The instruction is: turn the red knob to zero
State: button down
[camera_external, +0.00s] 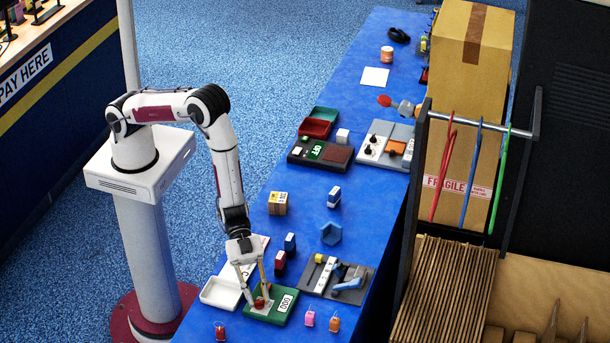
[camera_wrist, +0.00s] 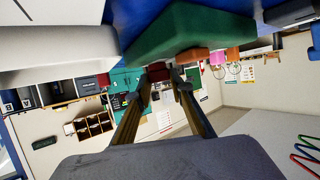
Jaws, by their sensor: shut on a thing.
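The red knob (camera_external: 259,302) sits on a green box (camera_external: 280,312) that has a white label reading 000. My gripper (camera_external: 255,294) points down at the knob, with its fingers shut on it. In the wrist view the green box (camera_wrist: 185,32) is at the top, and the red knob (camera_wrist: 158,73) is between the fingertips of my gripper (camera_wrist: 166,78). The fingers hide part of the knob, and I cannot read its angle.
A white tray (camera_external: 217,294) stands left of the green box. A grey panel with a blue lever (camera_external: 348,284) lies to the right.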

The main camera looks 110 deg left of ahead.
jog(key=c, duration=1.8)
grip_release()
jog(key=shift+f, duration=0.1)
jog(key=shift+o, duration=0.2)
jog(key=shift+s+a, duration=0.1)
jog(key=shift+a, duration=0.05)
jog(key=v, duration=1.1)
jog(key=shift+s+a+r, duration=0.2)
jog(key=shift+a+r, duration=0.05)
jog(key=shift+r, duration=0.05)
